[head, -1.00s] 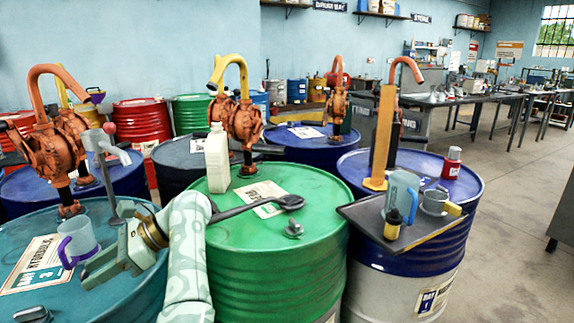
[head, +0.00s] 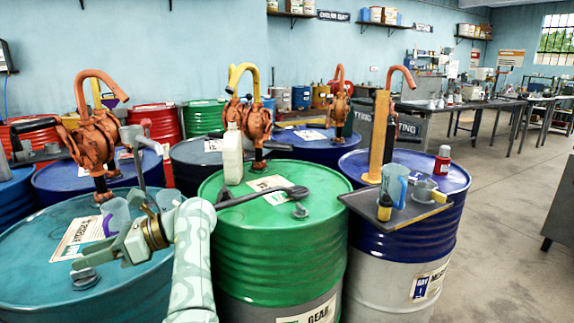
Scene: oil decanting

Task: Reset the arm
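My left arm comes up from the bottom, and its gripper (head: 108,234) is over the teal drum (head: 35,240) at the left. Its lower finger shows clearly; the other is hard to make out. The fingers look apart, with nothing seen held. A grey mug (head: 116,213) with a purple handle stands on the teal drum just behind the gripper, partly hidden by it. I cannot tell whether they touch. An orange pump (head: 96,140) with a grey lever rises behind the mug. My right gripper is not in view.
A green drum (head: 275,235) with a black spoon (head: 265,195) and a cream jug (head: 232,155) stands right of my arm. A blue-and-white drum (head: 405,240) has a dark tray (head: 412,218) with a blue jug on it. Open floor lies at the right.

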